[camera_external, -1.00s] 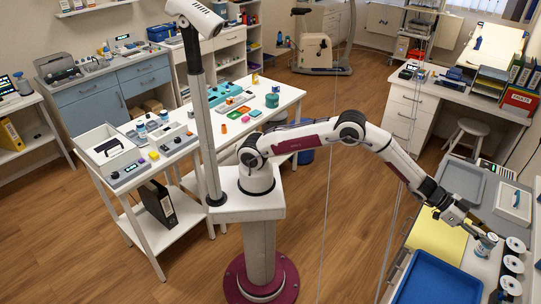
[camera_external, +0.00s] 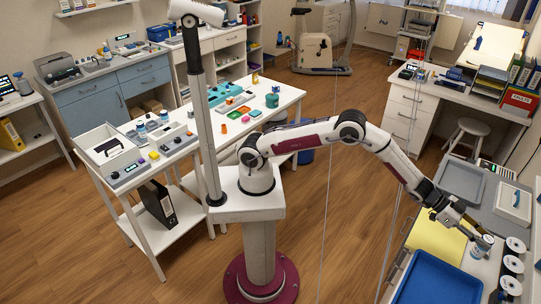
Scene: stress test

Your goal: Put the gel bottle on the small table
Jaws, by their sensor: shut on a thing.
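My gripper (camera_external: 472,232) is at the lower right, shut on a small white-and-blue bottle (camera_external: 482,247), which looks like the gel bottle. The fingers hide part of its top. The bottle is over the right-hand counter, beside a yellow sheet (camera_external: 437,240); I cannot tell whether its base touches the counter. Which piece of furniture is the small table is not clear; a low white table (camera_external: 168,240) with a lower shelf stands at the left, and a round grey stool (camera_external: 474,127) at the upper right.
A blue tray (camera_external: 440,282), several white spools (camera_external: 511,265) and a grey tray (camera_external: 460,181) crowd the right counter. A black binder (camera_external: 158,203) stands on the left table's lower shelf; boxes with controls (camera_external: 130,174) sit on its top. The wooden floor (camera_external: 345,240) between is clear.

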